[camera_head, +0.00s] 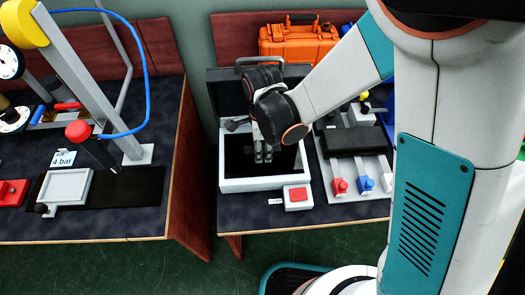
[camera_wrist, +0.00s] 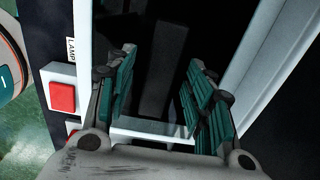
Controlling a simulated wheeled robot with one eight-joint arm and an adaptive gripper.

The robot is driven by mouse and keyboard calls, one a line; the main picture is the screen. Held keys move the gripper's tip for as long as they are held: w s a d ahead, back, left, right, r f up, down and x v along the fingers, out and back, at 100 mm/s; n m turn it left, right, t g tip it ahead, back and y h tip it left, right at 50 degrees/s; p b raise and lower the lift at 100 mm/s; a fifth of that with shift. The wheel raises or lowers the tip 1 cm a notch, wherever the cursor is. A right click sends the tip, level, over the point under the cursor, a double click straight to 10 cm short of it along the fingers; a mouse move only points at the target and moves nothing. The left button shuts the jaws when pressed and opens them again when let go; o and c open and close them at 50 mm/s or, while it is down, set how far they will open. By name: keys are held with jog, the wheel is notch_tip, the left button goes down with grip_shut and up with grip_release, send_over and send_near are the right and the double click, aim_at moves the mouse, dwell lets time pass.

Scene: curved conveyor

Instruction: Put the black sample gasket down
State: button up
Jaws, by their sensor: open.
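My gripper (camera_head: 263,153) is open inside or just above a white-rimmed box (camera_head: 250,185) with a black interior. In the wrist view, the two teal-padded fingers of my gripper (camera_wrist: 161,58) stand apart, with dark space between them. The box's white rim (camera_wrist: 265,62) runs along the right there. I cannot pick out the black sample gasket against the black interior. A faint dark grey strip shows between the fingers, and I cannot tell whether it is a part or a reflection.
A red button on a white block (camera_head: 298,196) sits at the box's front right. A rack with red and blue knobs (camera_head: 362,185) stands to the right. An orange case (camera_head: 297,42) is behind. A press stand with a red knob (camera_head: 78,130) is on the left table, across a gap.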

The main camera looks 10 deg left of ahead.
grip_shut()
dwell(0.3)
